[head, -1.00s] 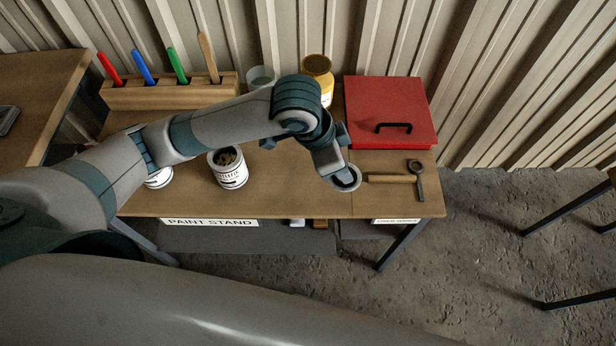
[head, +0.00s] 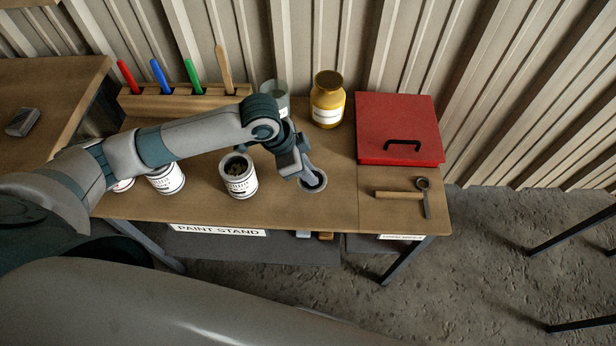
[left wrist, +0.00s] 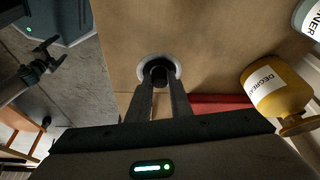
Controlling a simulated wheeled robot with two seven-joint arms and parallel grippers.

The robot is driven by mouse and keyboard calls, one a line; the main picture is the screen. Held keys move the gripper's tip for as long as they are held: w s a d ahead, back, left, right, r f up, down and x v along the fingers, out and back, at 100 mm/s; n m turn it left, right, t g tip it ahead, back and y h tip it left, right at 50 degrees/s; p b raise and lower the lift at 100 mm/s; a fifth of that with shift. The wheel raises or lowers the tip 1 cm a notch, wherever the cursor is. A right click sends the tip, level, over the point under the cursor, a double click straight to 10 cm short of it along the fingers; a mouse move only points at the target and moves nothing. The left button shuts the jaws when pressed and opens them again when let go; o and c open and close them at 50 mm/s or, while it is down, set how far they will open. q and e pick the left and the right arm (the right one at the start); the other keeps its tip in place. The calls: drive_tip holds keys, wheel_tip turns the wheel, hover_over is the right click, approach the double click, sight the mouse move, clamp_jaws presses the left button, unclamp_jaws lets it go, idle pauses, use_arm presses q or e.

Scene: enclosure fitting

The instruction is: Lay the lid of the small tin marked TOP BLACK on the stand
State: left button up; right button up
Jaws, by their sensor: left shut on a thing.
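My left gripper (head: 309,176) is shut on a round lid (head: 318,187), grey-white at the rim and dark in the middle. The lid is at the stand (head: 335,215), right of the tins; whether it touches the wood I cannot tell. In the left wrist view the lid (left wrist: 143,62) shows flat at the fingertips (left wrist: 160,80) over bare wood. An open white tin (head: 241,186) with dark contents stands left of the gripper. More white tins (head: 167,181) stand further left, partly behind my arm. Their print is too small to read. A dark shape in the left wrist view may be my right gripper (left wrist: 42,68).
A yellow jar (head: 327,100) and a glass (head: 275,97) stand behind the gripper. A red box (head: 400,120) with a black handle and a wooden-handled tool (head: 400,195) lie to the right. A rack (head: 185,103) of coloured handles is at the back left.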

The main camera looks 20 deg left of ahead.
drive_tip(key=shift+s+d, duration=0.15)
drive_tip(key=shift+d, duration=0.05)
use_arm(q)
drive_tip(key=shift+f, duration=0.25)
wheel_tip(320, 180, down, 3)
drive_tip(key=shift+a+r+p, duration=0.1)
drive_tip(key=shift+p, duration=0.35)
drive_tip(key=shift+f, duration=0.4)
use_arm(e)
drive_tip(key=shift+s+d+r, duration=0.1)
drive_tip(key=shift+s+r, duration=0.25)
drive_tip(key=shift+s, duration=0.1)
use_arm(q)
drive_tip(key=shift+f, duration=0.15)
use_arm(e)
drive_tip(key=shift+w, duration=0.1)
